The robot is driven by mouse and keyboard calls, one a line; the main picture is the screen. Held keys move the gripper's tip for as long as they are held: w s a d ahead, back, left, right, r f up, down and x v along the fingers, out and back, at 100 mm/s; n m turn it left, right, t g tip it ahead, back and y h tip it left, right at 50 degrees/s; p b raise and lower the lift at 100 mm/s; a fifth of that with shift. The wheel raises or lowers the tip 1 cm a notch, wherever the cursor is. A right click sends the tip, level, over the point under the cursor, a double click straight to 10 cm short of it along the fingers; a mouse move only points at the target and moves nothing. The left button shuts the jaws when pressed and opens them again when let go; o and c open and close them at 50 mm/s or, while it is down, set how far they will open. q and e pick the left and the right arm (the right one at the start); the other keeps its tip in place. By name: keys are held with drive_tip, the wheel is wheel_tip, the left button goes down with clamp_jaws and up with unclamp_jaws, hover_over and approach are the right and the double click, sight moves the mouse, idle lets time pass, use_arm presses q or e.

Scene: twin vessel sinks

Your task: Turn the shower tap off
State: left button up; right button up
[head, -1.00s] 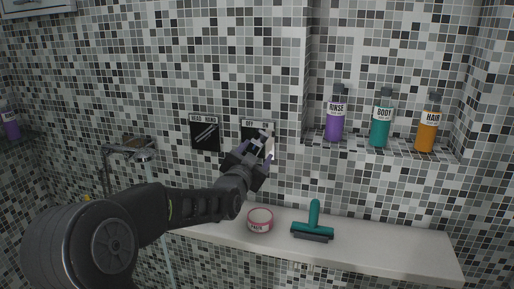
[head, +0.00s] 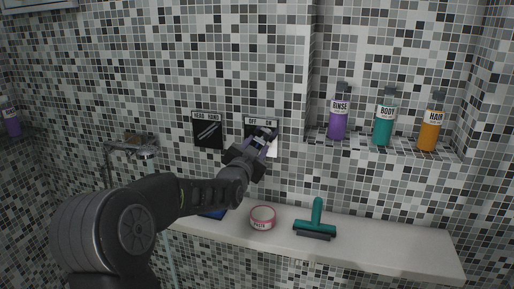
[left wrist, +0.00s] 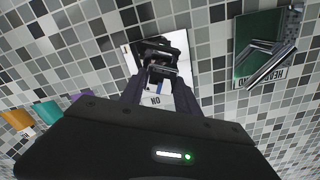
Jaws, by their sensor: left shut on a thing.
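The fingers of my left gripper (left wrist: 160,72) are shut on the tap's handle there. The handle is mostly hidden, so its exact angle is unclear. My right gripper is not in view.
A HEAD/HAND plate (head: 208,133) is just left. Below, a white ledge (head: 385,250) holds a pink-rimmed tin (head: 262,217), a green squeegee (head: 316,222) and a partly hidden blue thing (head: 213,214). RINSE (head: 338,118), BODY (head: 384,122) and HAIR (head: 429,128) bottles stand in a niche.

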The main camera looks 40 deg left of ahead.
use_arm(q)
drive_tip(key=shift+d+f, duration=0.15)
drive_tip(key=shift+d, duration=0.1)
clamp_jaws()
drive_tip(key=n+b, duration=0.2)
drive_tip(key=b, duration=0.2)
drive_tip(key=n+b, duration=0.3)
drive_tip(key=b, duration=0.2)
drive_tip(key=shift+w+f, duration=0.1)
drive_tip(key=shift+f, duration=0.1)
drive_tip(key=shift+r, duration=0.15)
drive_tip(key=o, duration=0.6)
unclamp_jaws()
drive_tip(key=shift+d, duration=0.1)
drive_tip(key=shift+o, duration=1.4)
drive_tip(key=shift+a+r, duration=0.1)
drive_tip(key=shift+a, duration=0.1)
